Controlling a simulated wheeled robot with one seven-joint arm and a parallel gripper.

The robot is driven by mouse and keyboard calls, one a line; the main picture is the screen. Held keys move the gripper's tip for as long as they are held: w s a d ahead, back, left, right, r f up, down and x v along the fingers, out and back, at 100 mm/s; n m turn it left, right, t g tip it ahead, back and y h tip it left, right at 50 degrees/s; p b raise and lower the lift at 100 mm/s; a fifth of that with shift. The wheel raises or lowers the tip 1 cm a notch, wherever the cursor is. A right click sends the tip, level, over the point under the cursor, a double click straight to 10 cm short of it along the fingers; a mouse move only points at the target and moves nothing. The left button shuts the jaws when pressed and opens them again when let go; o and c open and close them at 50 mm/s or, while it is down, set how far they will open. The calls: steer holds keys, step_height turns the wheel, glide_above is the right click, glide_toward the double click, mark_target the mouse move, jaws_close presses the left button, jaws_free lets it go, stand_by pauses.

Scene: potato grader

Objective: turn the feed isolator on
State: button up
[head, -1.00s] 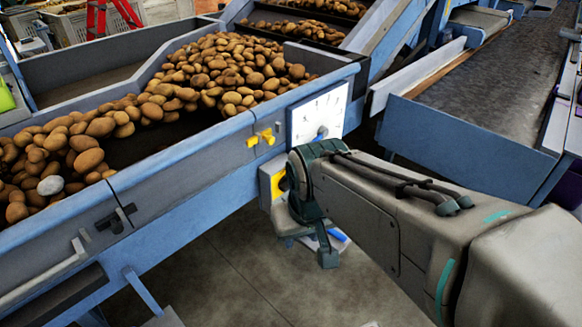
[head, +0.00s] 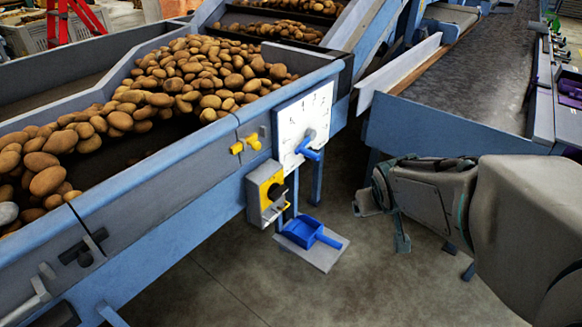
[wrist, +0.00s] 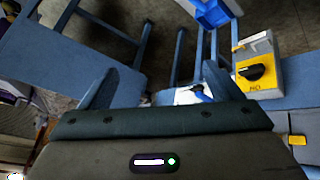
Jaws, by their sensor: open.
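The feed isolator appears to be the yellow and grey box (head: 266,192) with a black rotary knob (head: 275,192), on the blue side frame of the potato hopper. It also shows in the wrist view (wrist: 275,76), where the knob (wrist: 256,72) sits above lettering that looks like ON upside down. I cannot tell the knob's setting for sure. My gripper (head: 382,220) is to the right of the box in the head view, clear of it. In the wrist view my gripper (wrist: 158,88) has its fingers wide apart, with the isolator beyond the right finger and nothing held.
A white dial plate (head: 303,120) with a blue lever (head: 309,154) is just above and right of the isolator. Yellow fittings (head: 246,145) are at upper left. A blue scoop-like object (head: 306,232) sits on a grey plate below. A conveyor (head: 460,70) stands at right.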

steer(key=w+f+n+t+y+b, duration=0.1)
steer(key=w+f+n+t+b, duration=0.15)
steer(key=w+f, duration=0.4)
steer(key=n+t+y+b, duration=0.2)
steer(key=n+y+b, duration=0.4)
steer(key=y+b, duration=0.7)
glide_toward(282, 195)
steer(key=w+a, duration=0.2)
steer(key=w+a+y, duration=0.1)
steer(key=w+a, duration=0.1)
steer(key=w+a+f+y, duration=0.1)
steer(key=w+a, duration=0.1)
steer(key=shift+a, duration=0.15)
steer(key=shift+f+n, duration=0.1)
steer(key=shift+n, duration=0.15)
steer(key=c, duration=1)
